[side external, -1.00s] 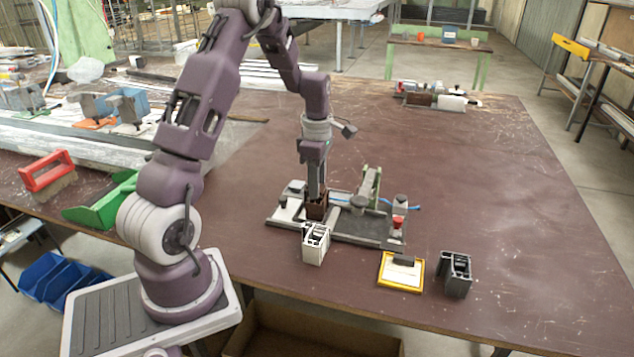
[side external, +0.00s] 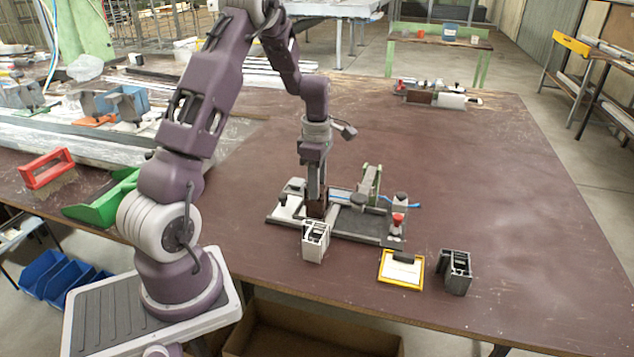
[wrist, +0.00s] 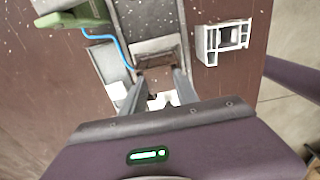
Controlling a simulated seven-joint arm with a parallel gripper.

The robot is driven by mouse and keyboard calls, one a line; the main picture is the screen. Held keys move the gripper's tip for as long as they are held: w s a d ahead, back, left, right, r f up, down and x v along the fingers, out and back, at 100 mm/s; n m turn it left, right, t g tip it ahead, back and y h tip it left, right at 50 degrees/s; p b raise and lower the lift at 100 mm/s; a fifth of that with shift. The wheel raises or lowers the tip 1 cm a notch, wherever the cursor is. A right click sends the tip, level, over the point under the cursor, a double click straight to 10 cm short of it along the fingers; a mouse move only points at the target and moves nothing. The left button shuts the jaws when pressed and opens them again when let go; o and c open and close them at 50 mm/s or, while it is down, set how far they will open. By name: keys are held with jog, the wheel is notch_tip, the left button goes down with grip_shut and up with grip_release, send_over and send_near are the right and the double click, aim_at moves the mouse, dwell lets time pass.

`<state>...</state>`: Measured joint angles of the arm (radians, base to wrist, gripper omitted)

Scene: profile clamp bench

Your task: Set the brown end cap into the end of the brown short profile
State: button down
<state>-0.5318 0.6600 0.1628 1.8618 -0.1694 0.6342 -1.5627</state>
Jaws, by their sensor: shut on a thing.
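The brown short profile (side external: 317,210) stands upright in the clamp fixture (side external: 352,228), near its left end. My gripper (side external: 316,198) points straight down right over the profile's top. It is shut on the brown end cap, which is mostly hidden between the fingers; I cannot tell how deep the cap sits in the profile. In the wrist view, my gripper's fingers (wrist: 158,82) close in on a brown part (wrist: 155,62).
A white profile (side external: 315,242) stands just in front of the fixture. A dark grey profile (side external: 456,273) and a yellow-framed tray (side external: 401,283) are to the right. The fixture's green lever (side external: 369,182) and red knob (side external: 398,220) rise right of my gripper.

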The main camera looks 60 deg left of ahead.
jog(key=shift+c, duration=1.9)
grip_release()
jog(key=shift+r, duration=3)
